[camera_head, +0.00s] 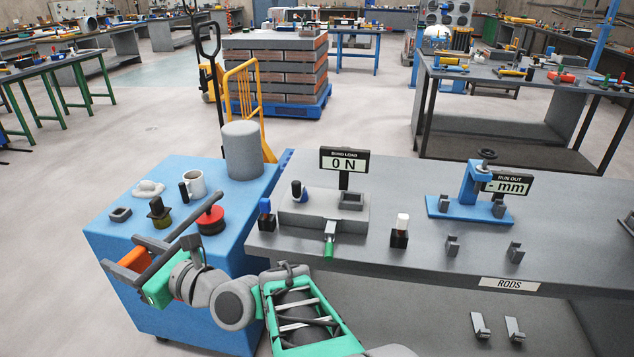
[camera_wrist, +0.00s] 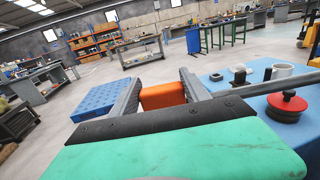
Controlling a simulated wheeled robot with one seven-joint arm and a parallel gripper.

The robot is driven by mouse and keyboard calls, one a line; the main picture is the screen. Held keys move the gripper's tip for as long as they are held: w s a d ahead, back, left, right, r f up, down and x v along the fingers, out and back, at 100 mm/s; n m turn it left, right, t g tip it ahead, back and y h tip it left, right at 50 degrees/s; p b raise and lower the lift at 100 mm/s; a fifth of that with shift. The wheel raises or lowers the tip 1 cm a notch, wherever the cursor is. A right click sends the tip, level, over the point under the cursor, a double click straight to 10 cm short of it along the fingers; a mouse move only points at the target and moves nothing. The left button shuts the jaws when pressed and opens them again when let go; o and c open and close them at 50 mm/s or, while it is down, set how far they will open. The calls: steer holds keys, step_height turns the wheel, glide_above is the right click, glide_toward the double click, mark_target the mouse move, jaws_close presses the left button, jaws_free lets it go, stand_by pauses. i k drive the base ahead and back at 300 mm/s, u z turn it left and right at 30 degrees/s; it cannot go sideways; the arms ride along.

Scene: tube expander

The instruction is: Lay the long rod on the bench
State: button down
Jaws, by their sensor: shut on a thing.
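My gripper (camera_head: 133,257) is over the front left of the blue cabinet, its fingers pointing to the left. It is shut on an orange piece (camera_head: 136,259), which also shows between the fingers in the wrist view (camera_wrist: 162,95).
The blue cabinet (camera_head: 112,238) carries a mug (camera_head: 193,183), a red knob (camera_head: 211,221) and a grey cylinder (camera_head: 242,150). On the bench stand a grey fixture (camera_head: 322,217), a blue stand (camera_head: 470,203) and black-based pegs (camera_head: 399,236). Bench top between the pegs and rests is bare.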

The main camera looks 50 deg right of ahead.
mark_target(596, 259)
steer(key=u, duration=0.65)
steer(key=k, duration=1.75)
steer(key=z, duration=1.1)
